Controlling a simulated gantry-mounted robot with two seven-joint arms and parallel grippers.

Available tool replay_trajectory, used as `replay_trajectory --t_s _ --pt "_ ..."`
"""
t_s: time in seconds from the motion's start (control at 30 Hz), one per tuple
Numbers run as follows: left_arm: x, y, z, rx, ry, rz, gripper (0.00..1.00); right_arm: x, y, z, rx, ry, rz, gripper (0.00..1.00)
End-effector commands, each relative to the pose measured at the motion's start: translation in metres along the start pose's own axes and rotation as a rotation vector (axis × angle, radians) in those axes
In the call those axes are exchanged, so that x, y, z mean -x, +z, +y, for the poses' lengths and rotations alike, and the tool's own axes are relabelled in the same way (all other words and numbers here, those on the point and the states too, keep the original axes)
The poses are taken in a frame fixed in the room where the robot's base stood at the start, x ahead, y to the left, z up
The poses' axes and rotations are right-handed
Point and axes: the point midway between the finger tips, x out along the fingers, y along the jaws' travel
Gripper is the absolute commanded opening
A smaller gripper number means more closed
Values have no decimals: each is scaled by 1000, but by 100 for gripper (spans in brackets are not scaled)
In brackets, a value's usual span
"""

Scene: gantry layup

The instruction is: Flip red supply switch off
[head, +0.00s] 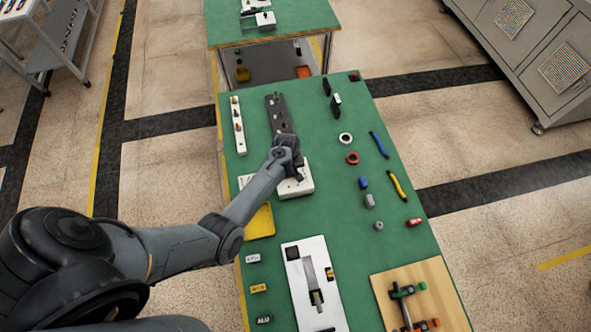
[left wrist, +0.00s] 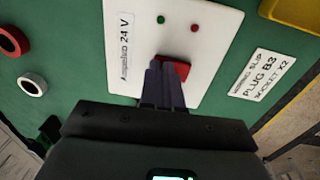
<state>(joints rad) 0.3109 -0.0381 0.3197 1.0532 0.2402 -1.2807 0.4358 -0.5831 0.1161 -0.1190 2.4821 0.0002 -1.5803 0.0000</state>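The white supply box (head: 303,188) stands on the green table, with my left gripper (head: 298,174) over it. The left wrist view shows its white face (left wrist: 205,30) with "24 V" lettering, a small green dot and a small red dot. The red switch (left wrist: 182,69) is on this face, partly hidden by the fingers. My left gripper (left wrist: 165,66) has its dark fingers together, tips at the red switch. Whether they touch it, and the switch's exact tilt, I cannot tell. My right gripper is not in view.
A printed wiring slip (left wrist: 262,75) and a yellow tray (head: 259,223) lie beside the box. A dark rail (head: 277,112) and white strip (head: 238,125) lie beyond it. Red (head: 352,158) and white (head: 345,138) rings are to its right. Bare table lies between box and rings.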

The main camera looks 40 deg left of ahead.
Motion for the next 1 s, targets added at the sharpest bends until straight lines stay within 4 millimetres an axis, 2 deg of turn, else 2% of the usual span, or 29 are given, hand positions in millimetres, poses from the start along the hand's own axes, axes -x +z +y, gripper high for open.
replay_trajectory --t_s 0.2,0.6,1.0 --pt "-3 2 -2 -2 -1 -3 0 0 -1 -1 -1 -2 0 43" --pt "2 2 -15 0 -3 -5 0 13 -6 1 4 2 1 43" --pt "3 2 -15 -2 0 -3 0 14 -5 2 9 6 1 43"
